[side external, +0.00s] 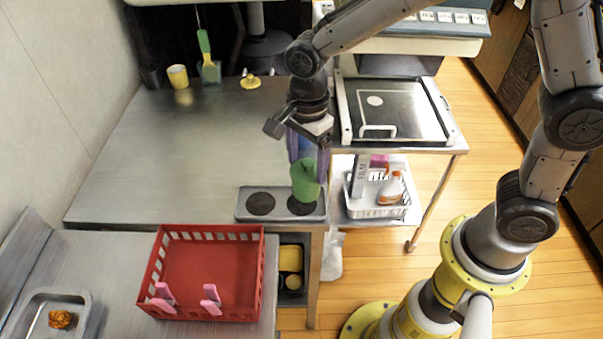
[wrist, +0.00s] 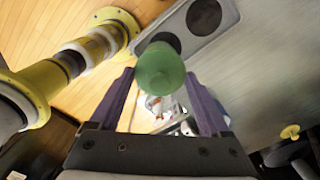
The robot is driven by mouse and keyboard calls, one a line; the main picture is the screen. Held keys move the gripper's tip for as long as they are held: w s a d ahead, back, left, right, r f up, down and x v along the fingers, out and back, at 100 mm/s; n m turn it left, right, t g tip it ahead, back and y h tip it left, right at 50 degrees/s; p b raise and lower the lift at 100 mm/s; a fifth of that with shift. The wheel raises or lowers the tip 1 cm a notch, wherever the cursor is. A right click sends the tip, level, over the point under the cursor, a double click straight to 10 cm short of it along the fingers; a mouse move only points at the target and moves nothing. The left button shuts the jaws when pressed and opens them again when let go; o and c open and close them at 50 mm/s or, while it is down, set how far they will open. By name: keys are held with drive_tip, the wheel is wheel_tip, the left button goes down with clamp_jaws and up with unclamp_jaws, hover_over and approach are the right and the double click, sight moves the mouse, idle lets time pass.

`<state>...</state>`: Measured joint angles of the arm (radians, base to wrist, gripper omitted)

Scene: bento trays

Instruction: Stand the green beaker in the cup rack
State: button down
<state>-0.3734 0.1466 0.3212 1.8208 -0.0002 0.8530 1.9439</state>
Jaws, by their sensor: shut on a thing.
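The green beaker (side external: 306,183) is upright between the fingers of my gripper (side external: 309,160), which is shut on it. The grey cup rack (side external: 282,213) lies at the front right corner of the steel counter and has two dark round holes. In the side view the beaker's lower end overlaps the back of the right hole; I cannot tell whether it is above the hole or just entering it. The left hole is empty. In the wrist view the beaker (wrist: 160,70) sits between the purple fingers (wrist: 160,88) and partly covers the nearer hole of the rack (wrist: 228,22).
A red crate (side external: 160,262) with pink clips stands in front of the counter. A yellow cup (side external: 178,76), a green brush (side external: 208,68) and a small yellow item (side external: 250,81) are at the back. The middle of the counter (side external: 170,150) is clear.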

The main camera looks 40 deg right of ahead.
sight(302, 168)
drive_tip(key=shift+w+a+f, duration=0.1)
drive_tip(key=shift+w+f, duration=0.1)
drive_tip(key=shift+w+a+f, duration=0.1)
drive_tip(key=shift+w+f, duration=0.05)
drive_tip(key=shift+f, duration=0.85)
drive_tip(key=shift+w+f, duration=0.15)
drive_tip(key=shift+f, duration=0.8)
drive_tip(key=shift+f, duration=0.15)
unclamp_jaws()
wheel_tip(302, 168, up, 12)
drive_tip(key=shift+r, duration=0.25)
drive_tip(key=s+d+r+n+t, duration=0.2)
drive_tip(key=s+d+n, duration=0.5)
drive_tip(key=s+n, duration=0.2)
drive_tip(key=s+d+r+n+t, duration=0.2)
drive_tip(key=s+d+n+t, duration=0.1)
drive_tip(key=s+d+n, duration=0.4)
drive_tip(key=shift+s+r+n+t, duration=0.35)
drive_tip(key=shift+s+n, duration=0.65)
drive_tip(key=shift+s, duration=0.7)
